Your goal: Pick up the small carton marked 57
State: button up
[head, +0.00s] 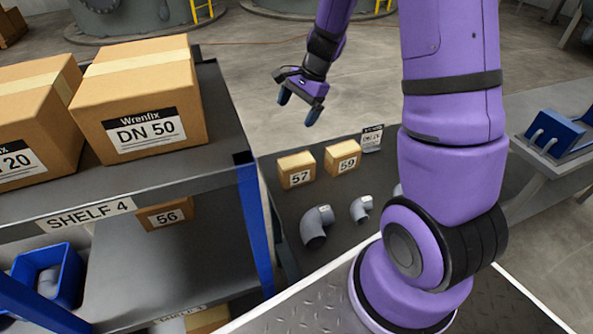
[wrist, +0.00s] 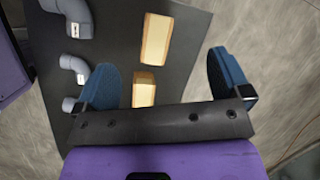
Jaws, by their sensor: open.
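The small carton marked 57 (head: 297,170) stands on the dark grey mat or shelf top (head: 285,212), left of a like carton marked 59 (head: 342,157). My gripper (head: 298,107) is open and empty, in the air above and behind the cartons in the head view. In the wrist view two cartons show between and beyond the open fingers (wrist: 161,62). Their numbers cannot be read there. By the grey elbows beside them, the upper one looks like carton 57 (wrist: 157,40) and the lower one like carton 59 (wrist: 144,92).
A large grey pipe elbow (head: 316,226) and a smaller one (head: 361,208) lie in front of the cartons. A rack on the left holds a large DN 50 box (head: 140,100), carton 56 (head: 166,215) and a blue bin (head: 60,275).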

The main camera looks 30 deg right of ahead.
aim_at(297, 160)
jog(key=d+f+m, duration=0.1)
jog(key=f, duration=0.3)
jog(key=w+d+f+m, duration=0.1)
jog(key=f+m, duration=0.1)
jog(key=f, duration=0.2)
jog(key=d+f+m, duration=0.1)
jog(key=d+f, duration=0.1)
jog(key=f, duration=0.2)
jog(key=shift+w+f+m+g, duration=0.25)
jog(key=shift+f+m+g, duration=0.05)
jog(key=shift+f, duration=0.05)
jog(key=x, duration=0.4)
jog(key=shift+f, duration=0.25)
jog(key=shift+x, duration=3.15)
jog(key=shift+f, duration=0.1)
jog(key=c, duration=1.3)
jog(key=shift+o, duration=0.2)
